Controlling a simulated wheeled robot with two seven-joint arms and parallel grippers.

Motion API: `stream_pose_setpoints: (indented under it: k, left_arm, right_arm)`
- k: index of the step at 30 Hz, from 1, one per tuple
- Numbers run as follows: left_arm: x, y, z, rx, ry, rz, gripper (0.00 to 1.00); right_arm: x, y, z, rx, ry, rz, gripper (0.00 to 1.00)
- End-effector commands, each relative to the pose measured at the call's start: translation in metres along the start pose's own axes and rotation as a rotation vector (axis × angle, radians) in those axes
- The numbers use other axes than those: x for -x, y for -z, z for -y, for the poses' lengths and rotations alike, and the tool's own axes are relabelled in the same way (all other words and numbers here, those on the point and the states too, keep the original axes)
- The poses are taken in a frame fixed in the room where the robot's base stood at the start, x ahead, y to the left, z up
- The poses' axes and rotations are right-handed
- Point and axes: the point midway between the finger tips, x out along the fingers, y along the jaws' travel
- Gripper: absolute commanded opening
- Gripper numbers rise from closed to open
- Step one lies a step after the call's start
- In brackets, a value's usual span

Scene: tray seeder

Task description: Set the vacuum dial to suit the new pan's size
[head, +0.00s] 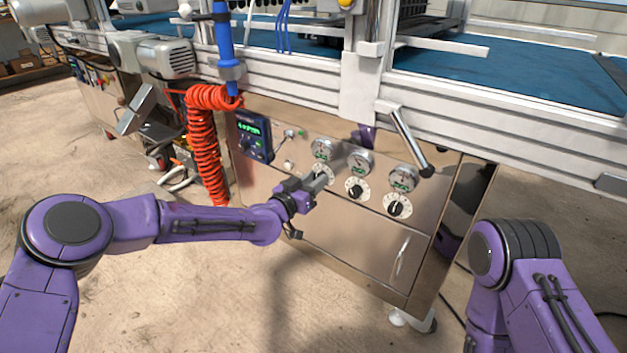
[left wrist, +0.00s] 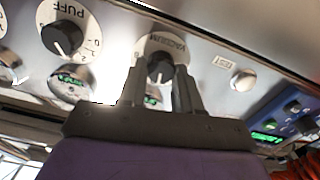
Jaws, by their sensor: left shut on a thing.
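The vacuum dial (left wrist: 160,66) is a black knob on a round white scale plate marked VACUUM, upside down in the left wrist view. In the head view only part of its white plate (head: 328,172) shows beside my fingers. My left gripper (head: 318,180) is shut on the knob, one finger on each side; its fingers (left wrist: 160,85) also show in the left wrist view. The knob's exact setting cannot be read. My right arm (head: 510,265) stands at the lower right, its gripper out of view. I cannot make out a pan.
The steel panel carries a PUFF dial (head: 357,189), another dial (head: 398,206), several round gauges (head: 360,161) and a blue controller with a green display (head: 252,135). A coiled orange hose (head: 206,145) hangs left. A lever (head: 408,140) juts out above the right gauge.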

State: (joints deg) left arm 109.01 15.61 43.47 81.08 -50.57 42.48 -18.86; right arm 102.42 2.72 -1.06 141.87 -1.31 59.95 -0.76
Motion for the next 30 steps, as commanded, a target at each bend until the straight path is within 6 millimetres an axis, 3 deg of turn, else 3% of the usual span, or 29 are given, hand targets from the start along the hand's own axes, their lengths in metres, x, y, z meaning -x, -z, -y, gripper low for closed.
stream_pose_setpoints:
  k: [15,30]
  left_arm:
    - [0.0001,0.0003,0.0025,0.307,0.003,0.0,0.03]
    - [0.0002,0.0001,0.0033,0.366,0.004,-0.002,0.03]
  right_arm:
    - [0.0055,0.007,0.001,-0.048,-0.002,-0.052,0.93]
    - [0.006,0.0084,0.0011,-0.056,-0.002,-0.062,0.93]
